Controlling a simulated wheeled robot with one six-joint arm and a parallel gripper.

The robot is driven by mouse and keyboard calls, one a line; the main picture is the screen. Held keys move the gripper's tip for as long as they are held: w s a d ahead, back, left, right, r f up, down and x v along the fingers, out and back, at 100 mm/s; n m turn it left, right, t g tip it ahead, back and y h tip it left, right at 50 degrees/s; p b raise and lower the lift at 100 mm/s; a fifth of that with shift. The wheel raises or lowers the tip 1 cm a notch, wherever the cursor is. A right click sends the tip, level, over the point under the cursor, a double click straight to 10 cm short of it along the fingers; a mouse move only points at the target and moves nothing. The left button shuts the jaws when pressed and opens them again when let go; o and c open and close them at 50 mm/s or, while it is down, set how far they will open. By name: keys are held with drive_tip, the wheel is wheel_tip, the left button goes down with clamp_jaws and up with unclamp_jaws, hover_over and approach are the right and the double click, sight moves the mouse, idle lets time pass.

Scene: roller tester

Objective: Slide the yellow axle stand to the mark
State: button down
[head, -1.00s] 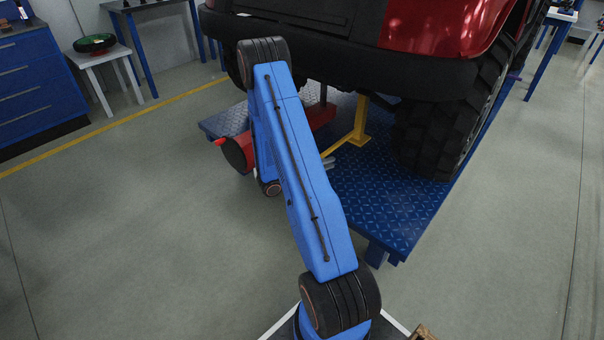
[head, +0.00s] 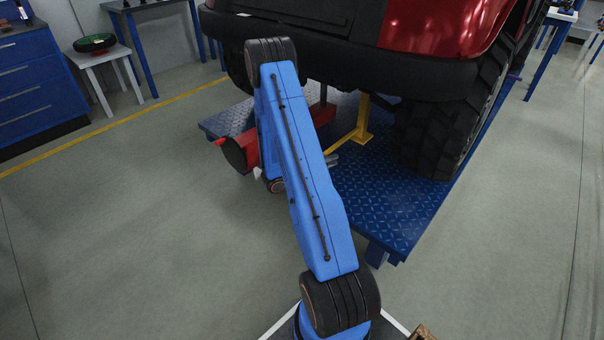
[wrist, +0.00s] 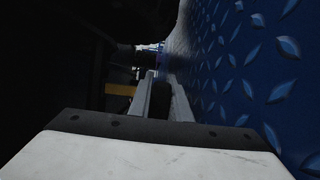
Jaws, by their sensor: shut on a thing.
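The yellow axle stand (head: 362,127) stands upright on the blue patterned deck, under the vehicle's bumper and left of its right tyre. Its upper end is hidden behind the bumper. My gripper is shut on the stand, though the held part is hard to see. I cannot make out the mark.
The blue deck (head: 385,210) is bare in front of the tyre (head: 435,135). The red vehicle's bumper (head: 390,75) hangs low over the stand. A red device with a black round end (head: 236,153) lies left of my arm. Open floor lies left.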

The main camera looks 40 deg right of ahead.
drive_tip(key=shift+w+d, duration=0.1)
drive_tip(key=shift+d, duration=0.65)
drive_tip(key=c, duration=1.3)
unclamp_jaws()
drive_tip(key=shift+c, duration=0.2)
drive_tip(key=shift+v, duration=2.95)
